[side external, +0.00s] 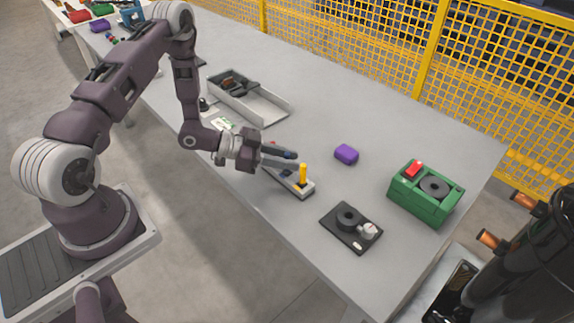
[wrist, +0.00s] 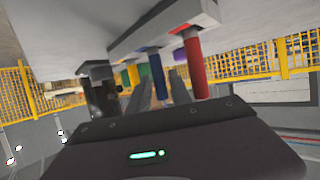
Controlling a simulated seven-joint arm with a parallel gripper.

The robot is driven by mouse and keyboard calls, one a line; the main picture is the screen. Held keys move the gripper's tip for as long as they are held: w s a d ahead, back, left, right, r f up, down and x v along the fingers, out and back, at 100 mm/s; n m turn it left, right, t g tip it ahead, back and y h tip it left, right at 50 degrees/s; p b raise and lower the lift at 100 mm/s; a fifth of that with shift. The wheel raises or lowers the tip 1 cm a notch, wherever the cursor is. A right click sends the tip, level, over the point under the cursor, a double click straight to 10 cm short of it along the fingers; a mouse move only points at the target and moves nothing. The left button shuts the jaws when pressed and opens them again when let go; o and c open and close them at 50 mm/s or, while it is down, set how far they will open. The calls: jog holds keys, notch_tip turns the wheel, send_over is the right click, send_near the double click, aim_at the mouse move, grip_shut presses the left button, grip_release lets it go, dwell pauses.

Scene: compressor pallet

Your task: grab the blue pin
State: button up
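The grey pin board (side external: 301,190) lies near the table's front edge. The yellow pin (side external: 303,174) stands upright at its near end. My gripper (side external: 292,156) reaches over the board, its fingers roughly level. In the wrist view, where the scene appears upside down, the blue pin (wrist: 156,83) is between my two separated fingers. I cannot tell whether either finger touches it. The red pin (wrist: 194,68) is closer to the wrist camera, right of the fingers. The yellow pin shows beyond, to the left (wrist: 133,74). In the side view my fingers largely hide the blue and red pins.
A purple block (side external: 346,154) lies right of the board. A black plate (side external: 350,227) with a round part sits near the front edge. A green box (side external: 425,206) stands farther right. A grey tray (side external: 262,110) lies behind my gripper. The table's back middle is clear.

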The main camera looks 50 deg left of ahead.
jog(key=x, duration=0.3)
jog(key=shift+w, duration=0.1)
grip_shut()
jog(key=shift+r, duration=0.15)
